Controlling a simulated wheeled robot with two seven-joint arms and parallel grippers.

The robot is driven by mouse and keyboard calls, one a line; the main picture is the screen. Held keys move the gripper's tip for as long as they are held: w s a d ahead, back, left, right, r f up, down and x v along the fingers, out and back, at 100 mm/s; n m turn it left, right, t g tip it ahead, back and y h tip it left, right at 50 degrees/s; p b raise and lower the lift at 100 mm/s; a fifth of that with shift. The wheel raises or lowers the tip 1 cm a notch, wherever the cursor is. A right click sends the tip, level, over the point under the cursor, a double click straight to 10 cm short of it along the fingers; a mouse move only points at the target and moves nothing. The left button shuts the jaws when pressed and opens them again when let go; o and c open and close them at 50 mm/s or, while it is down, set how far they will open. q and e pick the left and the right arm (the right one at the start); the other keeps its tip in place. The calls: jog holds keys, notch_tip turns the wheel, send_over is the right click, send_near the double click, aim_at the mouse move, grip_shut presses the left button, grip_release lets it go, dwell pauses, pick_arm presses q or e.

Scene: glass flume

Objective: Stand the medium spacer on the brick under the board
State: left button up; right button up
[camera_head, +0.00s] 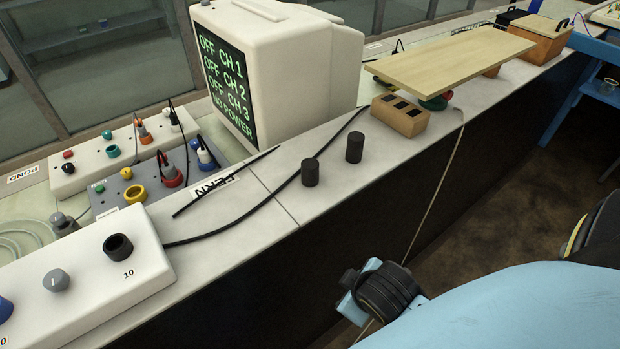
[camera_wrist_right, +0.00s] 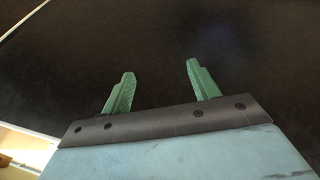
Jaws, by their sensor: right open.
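Two black cylinders stand upright on the pale ledge, a nearer one (camera_head: 310,173) and a farther one (camera_head: 354,148). The farther one looks slightly taller; I cannot tell which is the medium spacer. A tan brick (camera_head: 401,119) with dark slots in its top lies at the near end of the wooden board (camera_head: 452,58). The board is raised above the ledge, and another reddish-brown block shows partly under its far end (camera_head: 491,71). My right gripper (camera_wrist_right: 160,68) is open and empty, over a dark surface in the wrist view. My left gripper is not in view.
A monitor (camera_head: 228,85) stands behind the ledge. A white box (camera_head: 90,285) with knobs and a short black tube fills the near left. A dark cable crosses the ledge by the nearer cylinder. A green and red object (camera_head: 436,103) sits under the board's near edge.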

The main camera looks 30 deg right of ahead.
jog(key=w+d+r+n+t+h, duration=0.3)
jog(key=w+d+r+n, duration=0.1)
jog(key=d+r, duration=0.1)
jog(key=n+t+y, duration=0.4)
jog(key=n+t, duration=0.6)
jog(key=n, duration=1.7)
send_near(306, 161)
jog(key=w, duration=0.1)
jog(key=w+p, duration=0.1)
jog(key=w, duration=0.2)
jog(key=shift+w+d+f+p, duration=0.3)
jog(key=shift+w+f, duration=0.1)
jog(key=shift+w+p, duration=0.3)
jog(key=shift+w, duration=2.85)
jog(key=shift+c, duration=0.2)
jog(key=c, duration=1.1)
